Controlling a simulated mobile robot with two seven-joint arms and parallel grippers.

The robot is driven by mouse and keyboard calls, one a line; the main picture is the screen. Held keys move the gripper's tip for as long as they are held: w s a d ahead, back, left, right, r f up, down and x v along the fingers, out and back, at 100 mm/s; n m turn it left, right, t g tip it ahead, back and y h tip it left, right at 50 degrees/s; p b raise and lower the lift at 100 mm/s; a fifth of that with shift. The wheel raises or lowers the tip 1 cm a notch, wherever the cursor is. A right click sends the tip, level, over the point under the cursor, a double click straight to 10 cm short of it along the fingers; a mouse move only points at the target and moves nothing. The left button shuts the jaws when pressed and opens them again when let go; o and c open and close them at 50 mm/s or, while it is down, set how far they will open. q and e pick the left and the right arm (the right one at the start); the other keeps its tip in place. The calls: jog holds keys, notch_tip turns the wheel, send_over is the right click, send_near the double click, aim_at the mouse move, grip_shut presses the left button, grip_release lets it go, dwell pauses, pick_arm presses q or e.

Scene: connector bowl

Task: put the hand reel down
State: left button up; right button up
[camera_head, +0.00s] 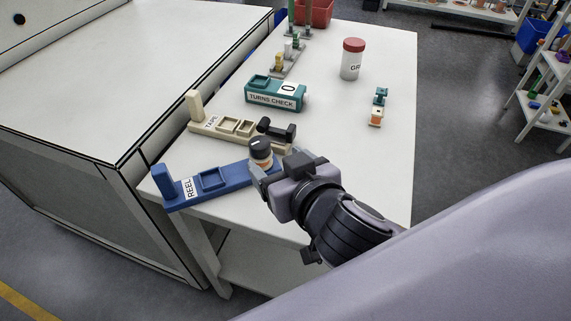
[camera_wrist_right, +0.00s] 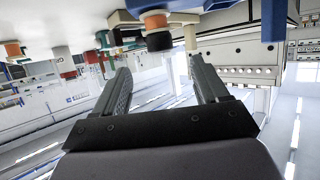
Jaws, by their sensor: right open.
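The hand reel (camera_head: 261,149), a small cylinder with a black top and an orange band, stands upright at the right end of the blue REEL stand (camera_head: 236,175). In the right wrist view, which is upside down, the reel (camera_wrist_right: 158,38) shows just beyond and between the fingertips. My right gripper (camera_head: 268,168) is at the stand's right end, close beside the reel. Its two fingers (camera_wrist_right: 159,64) are spread, with nothing between them. The reel's lower part is partly hidden by the gripper in the head view. My left gripper is not in view.
Behind the blue stand are a beige TAPE stand (camera_head: 217,131) with a black tool (camera_head: 277,130), and a teal TURNS CHECK block (camera_head: 275,98). A red-capped white jar (camera_head: 351,60) and a small teal-and-orange part (camera_head: 378,107) stand right. The table's right side is mostly clear.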

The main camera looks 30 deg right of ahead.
jog(key=shift+p+v, duration=0.55)
jog(key=shift+v, duration=0.6)
